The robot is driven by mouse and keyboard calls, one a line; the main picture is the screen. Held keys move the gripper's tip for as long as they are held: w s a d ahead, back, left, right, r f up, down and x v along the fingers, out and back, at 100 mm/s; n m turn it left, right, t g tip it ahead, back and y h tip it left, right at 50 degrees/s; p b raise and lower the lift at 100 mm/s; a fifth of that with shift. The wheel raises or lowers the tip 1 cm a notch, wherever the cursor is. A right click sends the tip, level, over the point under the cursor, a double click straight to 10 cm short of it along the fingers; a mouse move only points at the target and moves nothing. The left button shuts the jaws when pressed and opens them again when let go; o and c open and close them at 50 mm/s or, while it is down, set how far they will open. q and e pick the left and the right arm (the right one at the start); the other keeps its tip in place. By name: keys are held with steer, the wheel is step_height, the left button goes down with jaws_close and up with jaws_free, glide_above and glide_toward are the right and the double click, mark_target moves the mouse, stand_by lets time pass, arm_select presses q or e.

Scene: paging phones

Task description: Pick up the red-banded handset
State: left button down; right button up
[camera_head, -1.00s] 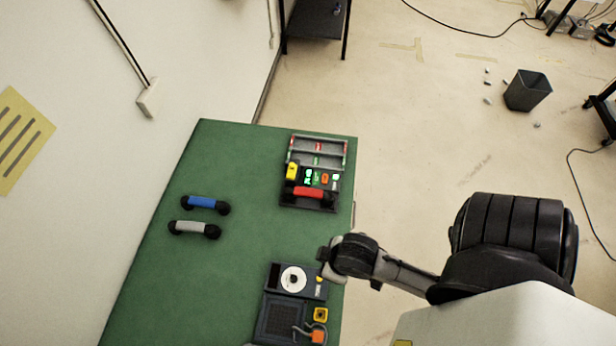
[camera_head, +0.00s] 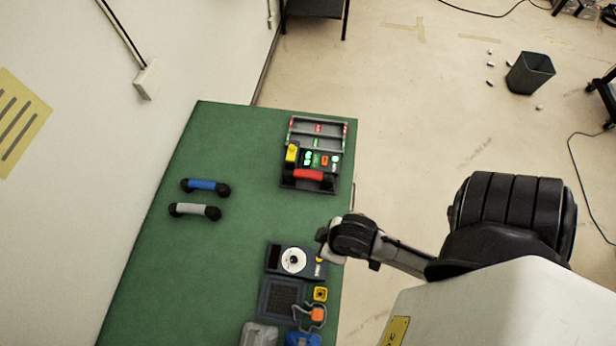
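The red-banded handset (camera_head: 308,174), with black ends, lies across the near side of a dark console (camera_head: 290,184) at the table's far right. A blue-banded handset (camera_head: 203,185) and a grey-banded handset (camera_head: 194,210) lie on the green table to the left. My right gripper (camera_head: 324,243) is over the table's right edge, nearer than the red-banded handset and apart from it. It is beside a dark device with a white disc (camera_head: 293,260). Its fingers are too small and partly hidden to tell open from shut. My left gripper is not in view.
The console carries a yellow piece (camera_head: 291,153) and lit buttons. A dark pad (camera_head: 283,298), a yellow block (camera_head: 320,294), an orange piece with a cable (camera_head: 317,314), and grey (camera_head: 259,334) and blue (camera_head: 302,340) items fill the near right.

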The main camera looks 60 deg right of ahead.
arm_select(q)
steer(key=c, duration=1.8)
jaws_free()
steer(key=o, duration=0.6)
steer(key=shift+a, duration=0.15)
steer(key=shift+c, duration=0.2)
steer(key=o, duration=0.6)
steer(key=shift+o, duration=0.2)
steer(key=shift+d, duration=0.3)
